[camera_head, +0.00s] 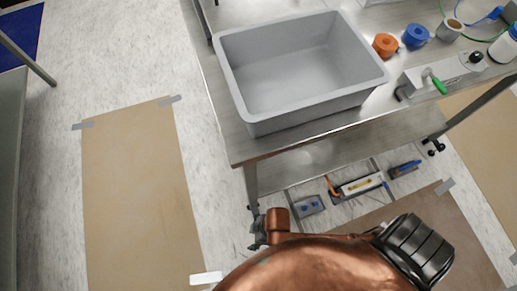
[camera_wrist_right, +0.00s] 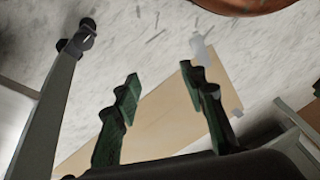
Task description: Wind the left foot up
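In the right wrist view the grey leg (camera_wrist_right: 48,110) runs up the left side and ends in a dark foot (camera_wrist_right: 75,45) with a round black end. My right gripper, with dark green fingers, also shows there (camera_wrist_right: 160,76). Its fingers are spread with only floor seen between them. The foot lies left of the fingers, outside the gap. My left gripper is not in view.
A grey bin (camera_head: 245,100) stands on the table, with orange (camera_head: 385,44) and blue (camera_head: 415,36) rolls beside it. Tools (camera_head: 358,186) lie below. A brown sheet (camera_head: 135,190) is taped to the floor at left. Pale floor beside it is clear.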

